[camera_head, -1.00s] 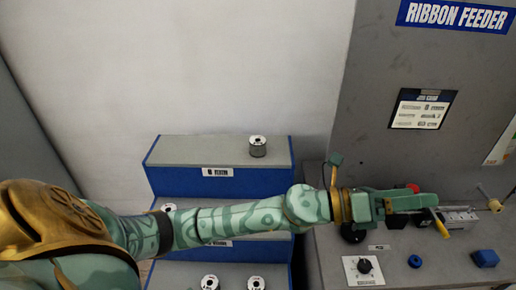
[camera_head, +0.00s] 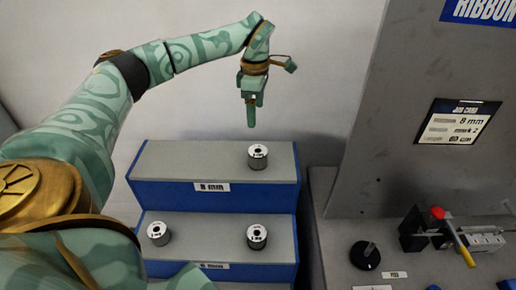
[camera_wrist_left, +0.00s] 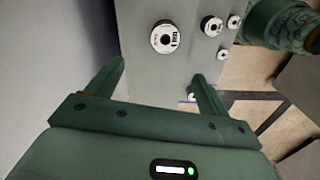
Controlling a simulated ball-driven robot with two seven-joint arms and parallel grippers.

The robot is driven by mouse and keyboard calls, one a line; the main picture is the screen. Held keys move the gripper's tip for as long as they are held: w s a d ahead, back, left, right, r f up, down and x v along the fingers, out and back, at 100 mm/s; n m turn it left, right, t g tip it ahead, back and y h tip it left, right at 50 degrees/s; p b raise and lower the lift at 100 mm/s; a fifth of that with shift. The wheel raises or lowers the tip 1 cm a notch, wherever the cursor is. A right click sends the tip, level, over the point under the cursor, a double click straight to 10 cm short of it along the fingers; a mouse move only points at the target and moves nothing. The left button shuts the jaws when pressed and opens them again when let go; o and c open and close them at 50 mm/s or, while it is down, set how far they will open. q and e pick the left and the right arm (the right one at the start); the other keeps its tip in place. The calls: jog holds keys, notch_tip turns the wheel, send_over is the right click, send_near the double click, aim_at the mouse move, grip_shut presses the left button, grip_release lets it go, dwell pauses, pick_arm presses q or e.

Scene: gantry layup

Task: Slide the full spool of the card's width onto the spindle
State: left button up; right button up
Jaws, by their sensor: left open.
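The job card (camera_head: 459,122) on the feeder panel reads 8 mm. One spool (camera_head: 258,157) stands upright on the top step (camera_head: 205,160), labelled 8 mm; the nearest spool in the left wrist view (camera_wrist_left: 165,38) appears to be this one. My left gripper (camera_head: 251,118) points down, open and empty, above and behind that spool, apart from it. Its two fingers (camera_wrist_left: 158,71) are spread in the wrist view. My right gripper is not in view.
The lower step holds two more spools, left (camera_head: 158,233) and right (camera_head: 257,236). The left part of the top step is clear.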

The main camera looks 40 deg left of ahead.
pick_arm(q)
jog(key=b, duration=0.1)
send_near(257, 152)
notch_tip(257, 152, down, 4)
jog(key=shift+s+r, duration=0.1)
jog(key=shift+r, duration=0.15)
jog(key=shift+s+f, duration=0.1)
jog(key=shift+f, duration=0.4)
jog(key=f, duration=0.5)
jog(key=shift+s+d+b, duration=0.1)
jog(key=shift+d+b, duration=0.15)
jog(key=shift+b, duration=0.15)
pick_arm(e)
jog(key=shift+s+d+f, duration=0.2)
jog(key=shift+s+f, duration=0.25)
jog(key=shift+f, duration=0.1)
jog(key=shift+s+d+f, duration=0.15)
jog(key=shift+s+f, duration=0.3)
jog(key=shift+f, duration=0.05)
pick_arm(q)
jog(key=c, duration=1.3)
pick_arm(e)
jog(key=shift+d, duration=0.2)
